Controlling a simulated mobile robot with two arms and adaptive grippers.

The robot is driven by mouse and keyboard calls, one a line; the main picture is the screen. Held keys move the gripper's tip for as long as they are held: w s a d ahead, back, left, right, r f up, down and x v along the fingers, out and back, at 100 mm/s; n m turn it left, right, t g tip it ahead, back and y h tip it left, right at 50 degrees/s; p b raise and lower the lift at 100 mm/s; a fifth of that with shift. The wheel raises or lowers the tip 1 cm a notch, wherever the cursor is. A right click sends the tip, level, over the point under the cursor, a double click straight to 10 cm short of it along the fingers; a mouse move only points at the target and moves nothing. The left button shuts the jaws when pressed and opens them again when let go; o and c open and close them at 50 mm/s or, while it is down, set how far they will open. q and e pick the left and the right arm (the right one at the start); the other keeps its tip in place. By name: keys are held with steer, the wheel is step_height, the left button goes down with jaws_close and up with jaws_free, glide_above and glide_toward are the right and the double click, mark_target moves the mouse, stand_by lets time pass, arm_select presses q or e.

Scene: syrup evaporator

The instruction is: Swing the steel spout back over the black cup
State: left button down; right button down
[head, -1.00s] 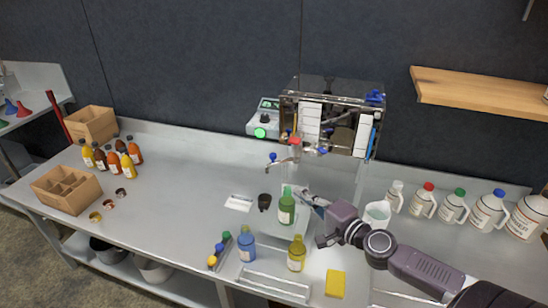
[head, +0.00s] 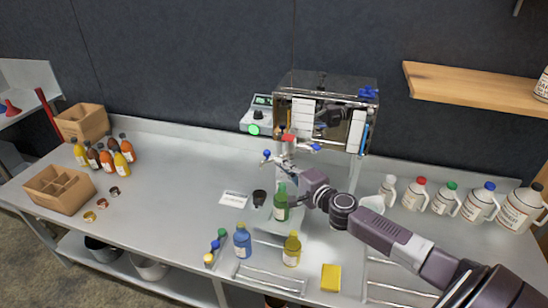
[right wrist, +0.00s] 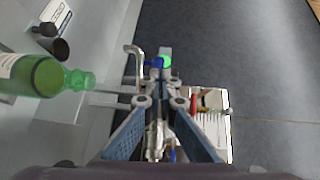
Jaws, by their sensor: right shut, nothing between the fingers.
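The steel spout (head: 275,160) with a blue knob comes out at the front of the evaporator (head: 330,112). In the right wrist view the spout (right wrist: 136,62) is a hooked tube just beyond my fingers. The black cup (head: 259,198) stands on the counter, below the spout in the head picture and left of the green bottle. The cup shows at the upper left of the right wrist view (right wrist: 57,49), apart from the spout. My right gripper (head: 285,168) is shut and empty, close to the spout; contact is unclear. My left gripper is out of view.
A green bottle (head: 281,204) stands close under my right gripper. Blue (head: 242,242) and yellow (head: 291,250) bottles stand nearer the front. A white card (head: 233,199) lies left of the cup. Several jugs (head: 445,202) stand at right.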

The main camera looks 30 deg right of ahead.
mark_target(269, 154)
steer(key=shift+w+f, duration=0.2)
steer(key=shift+w, duration=2.1)
steer(key=shift+w, duration=0.1)
